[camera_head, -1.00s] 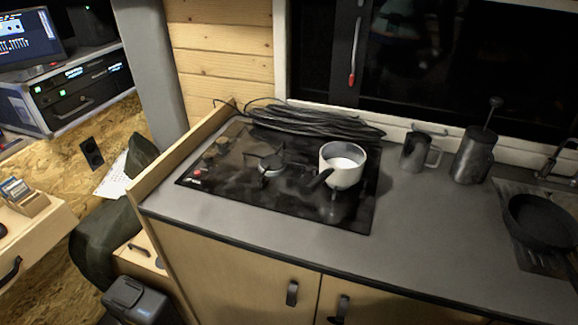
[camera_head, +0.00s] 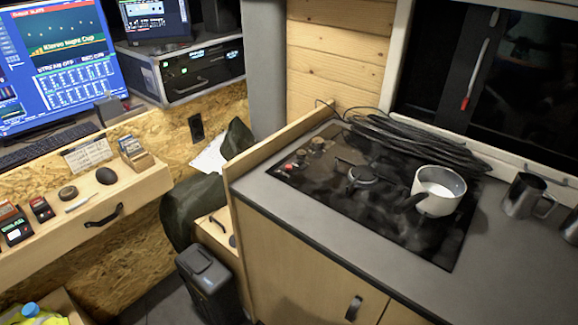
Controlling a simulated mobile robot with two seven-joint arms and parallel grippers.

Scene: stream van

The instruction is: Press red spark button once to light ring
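The black glass hob (camera_head: 340,205) is set in the grey counter at centre right. A small red spark button (camera_head: 288,167) shows at its left front corner, beside the knobs (camera_head: 309,150). One ring (camera_head: 362,177) is bare at the hob's middle. A white pot (camera_head: 439,190) with a dark handle stands at the hob's right, over another ring that it hides. I see no flame on the bare ring. Neither gripper is in view.
A coil of black cable (camera_head: 415,140) lies behind the hob. A wooden side board (camera_head: 275,143) edges the counter's left. A metal mug (camera_head: 527,195) stands to the right. A dark bin (camera_head: 207,280) stands on the floor. The desk (camera_head: 130,192) with a monitor (camera_head: 60,60) is at left.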

